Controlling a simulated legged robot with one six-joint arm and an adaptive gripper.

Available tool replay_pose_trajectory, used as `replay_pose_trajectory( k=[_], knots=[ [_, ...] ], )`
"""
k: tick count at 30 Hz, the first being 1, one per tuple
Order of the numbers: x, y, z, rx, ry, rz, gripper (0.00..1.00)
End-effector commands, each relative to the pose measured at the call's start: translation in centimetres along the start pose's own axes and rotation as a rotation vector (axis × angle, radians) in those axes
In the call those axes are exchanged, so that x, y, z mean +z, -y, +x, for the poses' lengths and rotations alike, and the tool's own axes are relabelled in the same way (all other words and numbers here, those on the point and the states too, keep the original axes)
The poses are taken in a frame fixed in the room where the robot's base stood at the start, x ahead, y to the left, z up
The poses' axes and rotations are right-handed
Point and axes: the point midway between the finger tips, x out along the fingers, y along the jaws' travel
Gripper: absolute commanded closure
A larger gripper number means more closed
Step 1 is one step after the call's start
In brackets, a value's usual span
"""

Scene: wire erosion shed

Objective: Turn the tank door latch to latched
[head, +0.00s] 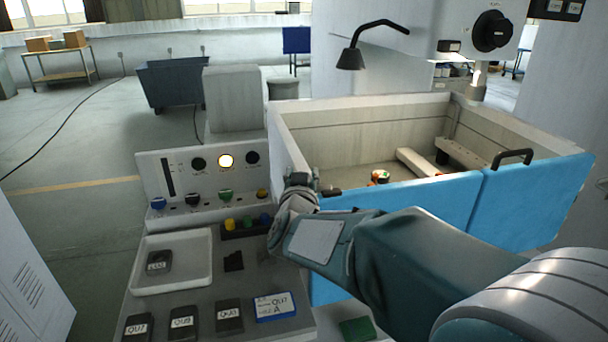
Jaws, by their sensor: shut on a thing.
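The tank (365,115) is an open grey box with blue door panels (430,205) along its front and a black handle (512,155) on the right panel. My arm reaches in from the lower right. My gripper (300,183) is at the tank's front left corner, at the left end of the blue door, shut on the tank door latch. A small dark part of the latch (330,192) shows just right of the fingers. The fingers and wrist hide most of the latch, so its exact angle cannot be told.
A control panel (180,178) with a lit lamp and several knobs stands left of my gripper. Below it, a bench holds a white tray (196,262), labelled dark blocks (183,322) and a blue-edged card (275,306). A black lamp (350,58) hangs over the tank. Open floor lies at left.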

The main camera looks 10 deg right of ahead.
Motion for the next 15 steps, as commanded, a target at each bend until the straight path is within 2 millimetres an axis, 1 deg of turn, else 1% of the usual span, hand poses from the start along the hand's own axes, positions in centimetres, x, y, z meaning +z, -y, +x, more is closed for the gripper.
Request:
replay_pose_trajectory(
  k=[15],
  knots=[
    [0.18, 0.35, -0.05, -0.276, 0.005, -0.002, 0.91]
  ],
)
